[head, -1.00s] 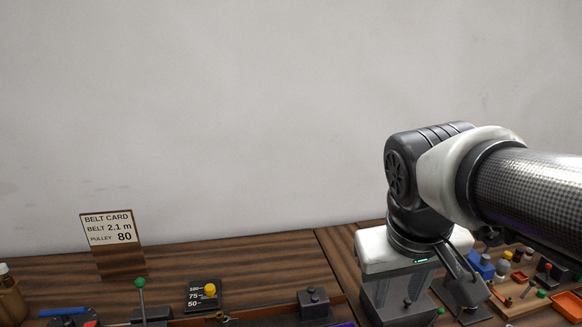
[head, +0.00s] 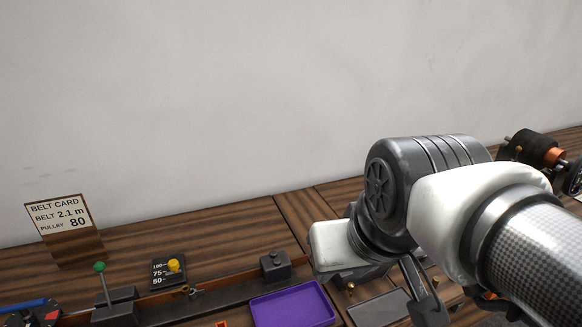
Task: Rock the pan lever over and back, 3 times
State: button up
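A lever with a green ball knob (head: 99,267) stands on a dark block at the lower left of the head view. It leans slightly. I cannot tell whether it is the pan lever, as no pan is recognisable. My gripper (head: 424,305) points down at the lower right, well to the right of this lever and apart from it. One dark finger shows beside the white gripper body. The other finger is hidden or unclear, so I cannot see whether the gripper is open or holds anything.
A purple tray (head: 292,306) lies between the lever and my gripper. A belt card (head: 65,225) stands at the back left. A yellow-knobbed dial plate (head: 168,272) and a dark block (head: 276,266) sit along the bench (head: 225,240). A black and copper machine (head: 535,150) is at far right.

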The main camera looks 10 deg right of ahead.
aim_at(388, 270)
jog(key=z, duration=0.95)
jog(key=i+l+u, duration=0.1)
jog(key=l+u, duration=0.2)
jog(key=l, duration=0.15)
jog(key=i+l+u, duration=0.1)
jog(key=l+u, duration=0.2)
jog(key=l, duration=0.2)
